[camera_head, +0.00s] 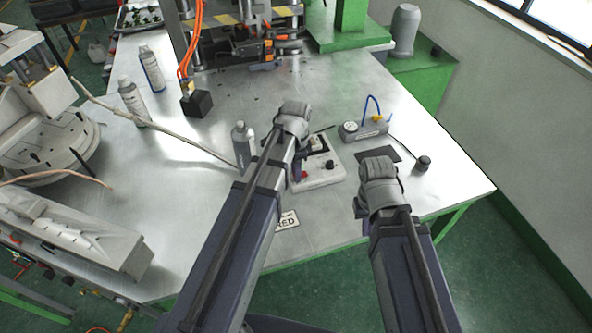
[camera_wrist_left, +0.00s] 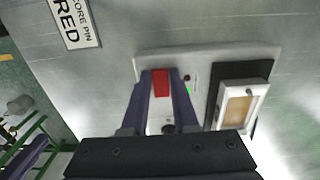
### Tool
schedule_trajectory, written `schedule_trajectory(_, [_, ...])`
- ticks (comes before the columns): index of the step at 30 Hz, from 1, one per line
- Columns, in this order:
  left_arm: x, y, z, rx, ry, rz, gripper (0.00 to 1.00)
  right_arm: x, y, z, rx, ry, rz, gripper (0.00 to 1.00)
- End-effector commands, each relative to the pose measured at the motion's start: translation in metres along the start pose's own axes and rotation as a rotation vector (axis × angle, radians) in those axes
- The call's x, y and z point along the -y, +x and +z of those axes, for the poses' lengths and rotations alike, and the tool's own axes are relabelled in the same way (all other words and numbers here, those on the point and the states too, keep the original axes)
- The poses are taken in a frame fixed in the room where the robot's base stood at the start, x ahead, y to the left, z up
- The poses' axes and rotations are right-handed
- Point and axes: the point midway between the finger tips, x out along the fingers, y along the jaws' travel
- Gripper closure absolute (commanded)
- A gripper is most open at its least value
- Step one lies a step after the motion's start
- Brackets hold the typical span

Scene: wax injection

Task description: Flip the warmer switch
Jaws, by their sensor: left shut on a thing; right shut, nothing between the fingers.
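The warmer is a low white box (camera_head: 327,179) on the metal table, with a dark top panel; it also shows in the left wrist view (camera_wrist_left: 222,54). Its red switch (camera_wrist_left: 161,84) is between the purple fingertips of my left gripper (camera_wrist_left: 163,76), which is shut on it. A small green light (camera_wrist_left: 188,91) glows beside the switch. In the head view my left gripper (camera_head: 297,170) reaches down at the box's left side, its wrist hiding part of the box. My right gripper (camera_head: 359,208) is shut and empty, apart from the box near the front edge.
A framed pad (camera_wrist_left: 239,106) sits on the box. A label plate (camera_head: 287,220) lies in front of it. A spray bottle (camera_head: 243,146) stands left of my left wrist. A gauge block (camera_head: 363,129) with a blue hose and a small black knob (camera_head: 423,163) are to the right.

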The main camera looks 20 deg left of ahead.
Motion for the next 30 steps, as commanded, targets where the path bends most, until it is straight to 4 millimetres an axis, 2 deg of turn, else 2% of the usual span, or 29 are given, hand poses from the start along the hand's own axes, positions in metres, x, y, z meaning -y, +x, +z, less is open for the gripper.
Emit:
schedule_trajectory(10, [0.0003, 0.0, -0.0007, 0.006, 0.001, 0.0, 1.0, 0.0, 0.0, 0.0, 0.0, 0.0, 0.0, 1.0])
schedule_trajectory(19, [0.001, -0.0012, -0.0086, 0.207, 0.003, 0.001, 1.0, 0.0003, 0.0035, -0.0002, 0.0, 0.0, 0.0, 1.0])
schedule_trajectory(28, [-0.0001, -0.0023, -0.0067, 0.224, 0.0, 0.0, 1.0, 0.0003, 0.0031, -0.0002, 0.0, 0.0, 0.0, 1.0])
schedule_trajectory(29, [-0.0001, -0.0023, -0.0067, 0.224, 0.0, 0.0, 0.72, 0.0003, 0.0031, -0.0002, 0.0, 0.0, 0.0, 1.0])
schedule_trajectory(30, [-0.0001, -0.0023, -0.0067, 0.224, 0.0, 0.0, 0.67, 0.0003, 0.0031, -0.0002, 0.0, 0.0, 0.0, 1.0])
